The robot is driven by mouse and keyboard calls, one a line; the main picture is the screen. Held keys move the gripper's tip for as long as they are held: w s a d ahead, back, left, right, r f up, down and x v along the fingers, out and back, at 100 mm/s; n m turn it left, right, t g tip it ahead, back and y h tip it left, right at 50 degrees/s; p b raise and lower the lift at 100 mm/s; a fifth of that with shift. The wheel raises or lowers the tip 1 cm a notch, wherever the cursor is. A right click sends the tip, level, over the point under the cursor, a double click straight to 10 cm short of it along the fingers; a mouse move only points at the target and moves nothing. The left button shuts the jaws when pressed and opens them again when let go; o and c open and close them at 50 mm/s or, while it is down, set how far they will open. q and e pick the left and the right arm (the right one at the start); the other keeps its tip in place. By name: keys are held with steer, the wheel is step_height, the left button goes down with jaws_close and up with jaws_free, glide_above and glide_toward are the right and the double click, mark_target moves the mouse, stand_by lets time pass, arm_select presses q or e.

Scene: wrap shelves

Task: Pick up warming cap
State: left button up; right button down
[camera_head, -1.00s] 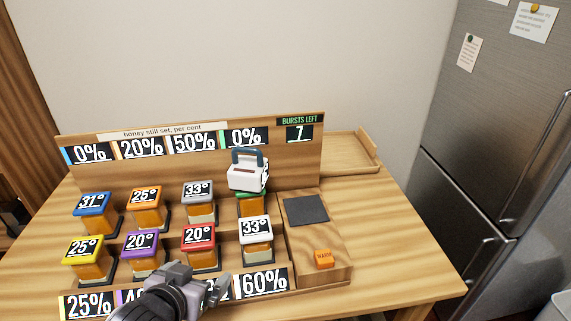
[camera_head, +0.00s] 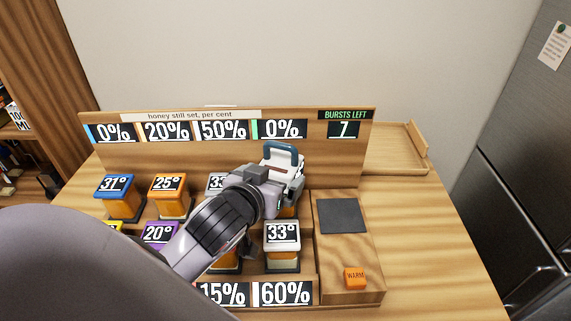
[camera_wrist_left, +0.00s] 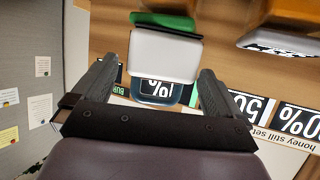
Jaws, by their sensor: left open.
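The warming cap is a white block (camera_head: 295,169) with a dark blue arched handle (camera_head: 281,149). It sits on the green-lidded jar at the right end of the back row, in front of the 0% sign. In the left wrist view the white cap (camera_wrist_left: 164,55) shows with its handle toward me and the green lid (camera_wrist_left: 165,20) beyond it. My left gripper (camera_head: 284,178) is open at the cap, its fingers (camera_wrist_left: 156,88) on either side of the handle with gaps. The arm hides part of the cap and its jar. My right gripper is not in view.
Several jars with coloured number lids stand in two rows, including a white 33° jar (camera_head: 282,234) close below the gripper. To the right are a dark square pad (camera_head: 341,216) and an orange WARM button (camera_head: 355,278). A signboard (camera_head: 220,155) stands behind; an empty wooden tray (camera_head: 396,151) lies farther right.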

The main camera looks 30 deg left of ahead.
mark_target(281, 171)
arm_select(q)
steer(key=shift+f+x, duration=0.15)
steer(key=shift+x, duration=1.35)
steer(key=shift+f+x, duration=0.15)
steer(key=shift+x, duration=1.4)
steer(key=shift+s+a, duration=0.1)
steer(key=shift+s, duration=0.05)
steer(key=c, duration=1.1)
steer(key=shift+r, duration=0.1)
steer(key=shift+c, duration=0.5)
